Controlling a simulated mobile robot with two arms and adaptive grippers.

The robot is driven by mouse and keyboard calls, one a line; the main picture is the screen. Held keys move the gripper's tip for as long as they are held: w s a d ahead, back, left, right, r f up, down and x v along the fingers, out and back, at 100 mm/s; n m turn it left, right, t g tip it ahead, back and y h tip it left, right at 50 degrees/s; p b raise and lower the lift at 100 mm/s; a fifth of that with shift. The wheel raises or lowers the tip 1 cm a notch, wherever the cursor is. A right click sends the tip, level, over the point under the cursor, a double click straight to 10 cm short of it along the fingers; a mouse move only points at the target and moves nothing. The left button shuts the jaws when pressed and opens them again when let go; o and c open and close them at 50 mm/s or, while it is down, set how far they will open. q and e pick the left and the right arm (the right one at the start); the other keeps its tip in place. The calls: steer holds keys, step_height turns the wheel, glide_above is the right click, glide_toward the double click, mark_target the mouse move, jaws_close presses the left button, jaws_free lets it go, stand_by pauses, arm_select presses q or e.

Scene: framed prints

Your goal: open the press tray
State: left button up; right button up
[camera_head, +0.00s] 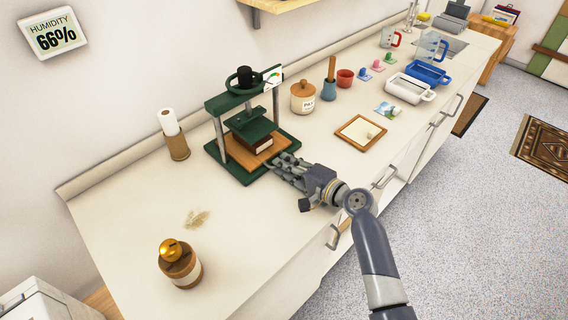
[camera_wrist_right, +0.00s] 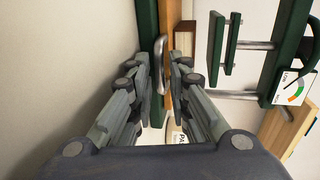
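The green press (camera_head: 236,120) stands on the counter, with a gauge on its top bar. My right gripper (camera_head: 278,166) is at the front of the tray. In the right wrist view the tray's edge (camera_wrist_right: 169,20) shows with a metal handle (camera_wrist_right: 161,62) on it. My right gripper (camera_wrist_right: 162,75) is open, its fingers apart on either side of the handle. Contact cannot be told. My left gripper is out of view.
A paper roll (camera_head: 174,135) stands left of the press, and a brown jar (camera_head: 180,265) near the front left. A lidded pot (camera_head: 303,97), a wood-framed board (camera_head: 361,132) and a white tray (camera_head: 410,90) lie to the right. The left counter is mostly clear.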

steer(key=shift+w+a+f, duration=0.15)
steer(key=shift+w+a, duration=0.25)
jaws_close()
steer(key=shift+s+d, duration=0.1)
steer(key=f+v, duration=0.1)
steer(key=v, duration=0.4)
steer(key=f+v, duration=0.1)
steer(key=v, duration=0.3)
steer(key=f+v, duration=0.1)
steer(key=v, duration=0.4)
steer(key=shift+s+d+f, duration=0.2)
steer(key=shift+s+d, duration=0.6)
